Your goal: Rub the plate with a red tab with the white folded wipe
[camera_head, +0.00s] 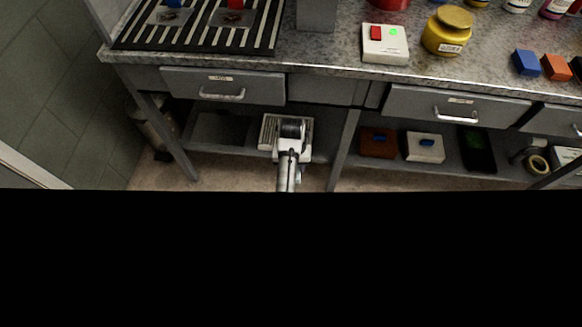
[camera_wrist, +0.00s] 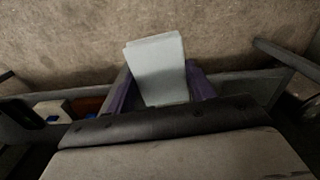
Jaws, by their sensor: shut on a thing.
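The plate with a red tab (camera_head: 232,17) lies on the black-and-silver slatted rack at the back left of the bench top, partly cut off by the top edge of the head view. The white folded wipe (camera_wrist: 157,52) stands between the two purple fingers of my gripper (camera_wrist: 159,80) in the wrist view. The gripper is shut on it. In the head view my arm's end (camera_head: 291,140) is in front of the bench's lower left shelf, well below the bench top. I cannot make out the wipe there.
A similar plate with a blue tab (camera_head: 171,17) lies left of the red-tab one on the slatted rack (camera_head: 135,37). The bench front has drawers (camera_head: 222,86). A white switch box (camera_head: 385,50) and a yellow jar (camera_head: 446,35) stand to the right. The lower head view is black.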

